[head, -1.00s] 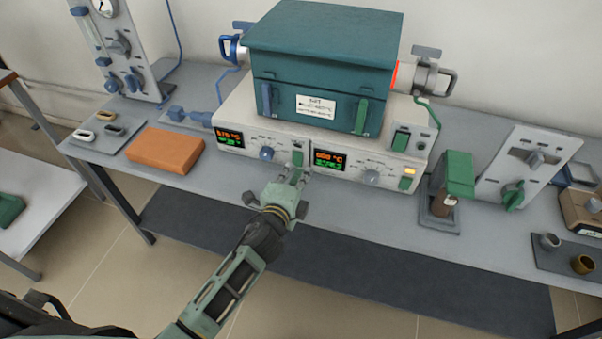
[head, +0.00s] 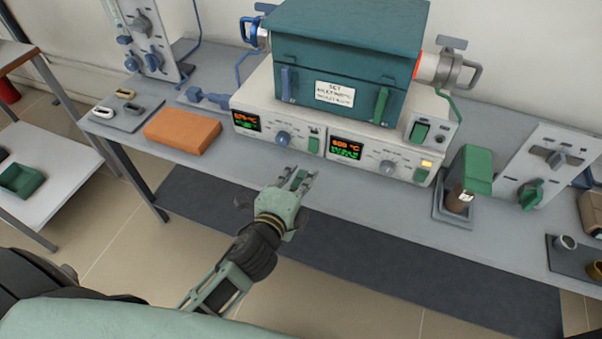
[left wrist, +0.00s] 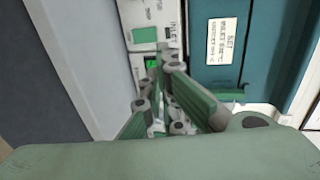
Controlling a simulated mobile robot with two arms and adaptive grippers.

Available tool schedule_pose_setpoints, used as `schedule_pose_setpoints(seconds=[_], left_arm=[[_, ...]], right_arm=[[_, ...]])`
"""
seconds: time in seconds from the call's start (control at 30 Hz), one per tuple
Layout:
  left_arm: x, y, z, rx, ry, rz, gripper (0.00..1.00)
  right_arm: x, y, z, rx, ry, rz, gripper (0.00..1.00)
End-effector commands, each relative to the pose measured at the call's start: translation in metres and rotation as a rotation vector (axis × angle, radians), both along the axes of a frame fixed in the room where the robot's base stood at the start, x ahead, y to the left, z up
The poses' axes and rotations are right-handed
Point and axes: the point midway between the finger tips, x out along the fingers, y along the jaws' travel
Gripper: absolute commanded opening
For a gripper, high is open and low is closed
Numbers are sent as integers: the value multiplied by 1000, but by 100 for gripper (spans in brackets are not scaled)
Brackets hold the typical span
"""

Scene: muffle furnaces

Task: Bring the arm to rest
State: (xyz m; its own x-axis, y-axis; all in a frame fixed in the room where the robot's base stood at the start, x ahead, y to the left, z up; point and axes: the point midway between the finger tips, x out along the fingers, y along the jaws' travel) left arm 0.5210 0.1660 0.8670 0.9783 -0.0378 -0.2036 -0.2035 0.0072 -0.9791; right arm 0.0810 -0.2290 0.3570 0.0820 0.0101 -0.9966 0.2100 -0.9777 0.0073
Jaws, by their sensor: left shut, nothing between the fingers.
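My left gripper (head: 301,180) is over the front part of the bench, in front of the furnace control panel and apart from it. Its fingers are shut and hold nothing. In the left wrist view the gripper's fingers (left wrist: 165,70) point towards the panel, which shows a green switch and the furnace's label. My left arm reaches up from the bottom of the head view. The teal furnace (head: 345,55) sits on its pale control unit (head: 262,112), with two lit displays. My right gripper is not in view.
An orange-brown block (head: 182,131) lies on the bench (head: 225,170) at the left, beside a tray (head: 125,122) of small parts. A green-topped device (head: 472,170) stands right of the panel. A side table (head: 60,165) is at far left. The bench strip before the panel is clear.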

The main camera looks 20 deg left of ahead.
Motion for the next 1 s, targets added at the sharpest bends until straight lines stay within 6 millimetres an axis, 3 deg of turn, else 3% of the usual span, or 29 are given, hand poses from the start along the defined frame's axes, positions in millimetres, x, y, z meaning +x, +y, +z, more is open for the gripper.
schedule_pose_setpoints(seconds=[0.27,0.43,0.57,0.67,1.0], left_arm=[[0,0,0,-3,1,2,0],[-16,21,-12,-154,98,115,0],[-58,49,-40,-447,294,341,0],[-97,58,-60,-640,437,501,0],[-199,50,-84,-987,768,852,0]], right_arm=[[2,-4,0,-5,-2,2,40],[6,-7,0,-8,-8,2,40],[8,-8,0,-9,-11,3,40],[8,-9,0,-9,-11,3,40],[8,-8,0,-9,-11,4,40]])
